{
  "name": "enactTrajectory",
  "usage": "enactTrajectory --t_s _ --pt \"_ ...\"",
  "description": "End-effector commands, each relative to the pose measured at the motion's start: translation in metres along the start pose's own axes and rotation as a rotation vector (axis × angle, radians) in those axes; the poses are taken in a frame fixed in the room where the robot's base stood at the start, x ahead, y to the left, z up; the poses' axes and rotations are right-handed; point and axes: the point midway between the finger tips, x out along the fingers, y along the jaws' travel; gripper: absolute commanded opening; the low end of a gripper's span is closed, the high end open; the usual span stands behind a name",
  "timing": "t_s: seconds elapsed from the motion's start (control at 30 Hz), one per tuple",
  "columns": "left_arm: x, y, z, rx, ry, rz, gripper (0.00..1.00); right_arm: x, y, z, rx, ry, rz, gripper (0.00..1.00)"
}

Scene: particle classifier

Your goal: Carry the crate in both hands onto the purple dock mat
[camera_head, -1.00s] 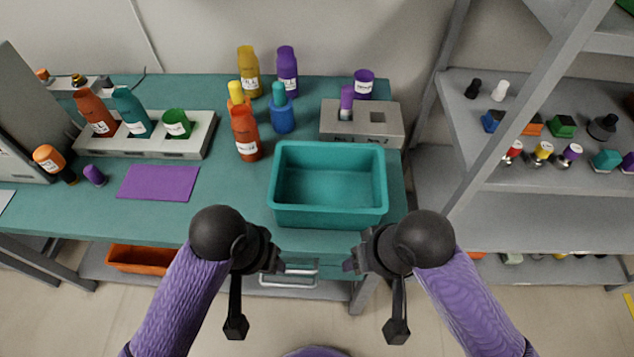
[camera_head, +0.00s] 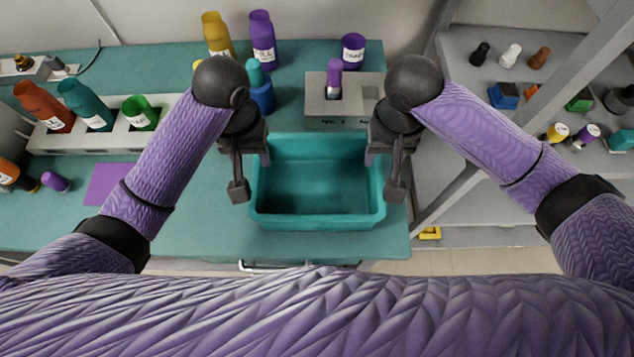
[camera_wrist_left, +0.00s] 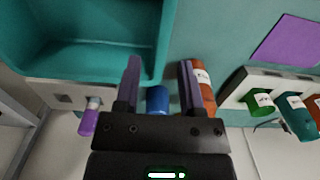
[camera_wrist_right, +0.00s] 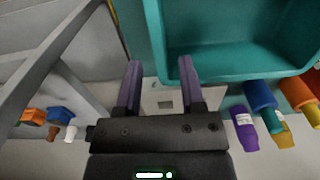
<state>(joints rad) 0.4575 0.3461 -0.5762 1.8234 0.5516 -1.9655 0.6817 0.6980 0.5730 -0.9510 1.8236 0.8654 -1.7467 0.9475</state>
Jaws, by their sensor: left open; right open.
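The teal crate (camera_head: 318,222) is empty and upright on the teal bench. The purple dock mat (camera_head: 103,184) lies flat and bare to its left, partly beside my left arm. My left gripper (camera_head: 253,156) is open at the crate's left side. My right gripper (camera_head: 383,155) is open at the crate's right side. In the left wrist view the crate (camera_wrist_left: 95,52) has its side rim lined up between the spread fingers; in the right wrist view the crate (camera_wrist_right: 205,75) likewise. I cannot tell how deep the fingers reach or whether they touch.
A grey block holding a purple-capped vial (camera_head: 334,80) stands behind the crate. A blue bottle (camera_head: 262,98) is close behind my left gripper. A rack (camera_head: 60,141) with several bottles stands at the left. A grey shelf unit (camera_head: 440,130) stands close on the right.

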Motion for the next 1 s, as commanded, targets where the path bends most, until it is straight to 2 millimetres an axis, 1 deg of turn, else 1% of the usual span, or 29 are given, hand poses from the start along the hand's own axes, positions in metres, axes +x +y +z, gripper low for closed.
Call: enactTrajectory --t_s 0.2,0.3,0.4,0.5,0.6,0.87,0.97,1.0 --pt "0.042 -0.001 0.001 0.000 -0.003 -0.003 0.50 0.042 0.000 0.001 -0.001 -0.003 0.002 0.50" --pt "0.060 0.000 0.001 -0.001 -0.003 -0.001 0.50 0.060 0.000 0.001 -0.001 -0.003 0.002 0.50" --pt "0.074 0.000 0.000 0.000 -0.001 -0.001 0.50 0.074 0.000 0.001 -0.001 -0.002 0.001 0.50" --pt "0.083 0.000 0.000 0.000 -0.001 -0.001 0.50 0.083 0.000 0.001 -0.002 -0.001 0.000 0.50" --pt "0.087 0.000 0.000 0.000 0.001 0.000 0.50 0.088 0.000 0.001 -0.003 0.000 0.001 0.50" --pt "0.088 0.000 0.000 0.000 0.001 -0.001 0.50 0.089 0.000 0.000 -0.003 0.001 0.000 0.50" --pt "0.088 0.000 0.000 0.000 0.001 -0.001 0.31 0.088 0.000 0.000 -0.002 0.001 0.000 0.31" --pt "0.088 0.000 0.000 0.000 0.001 -0.001 0.22 0.088 0.000 0.000 -0.002 0.001 0.000 0.22"
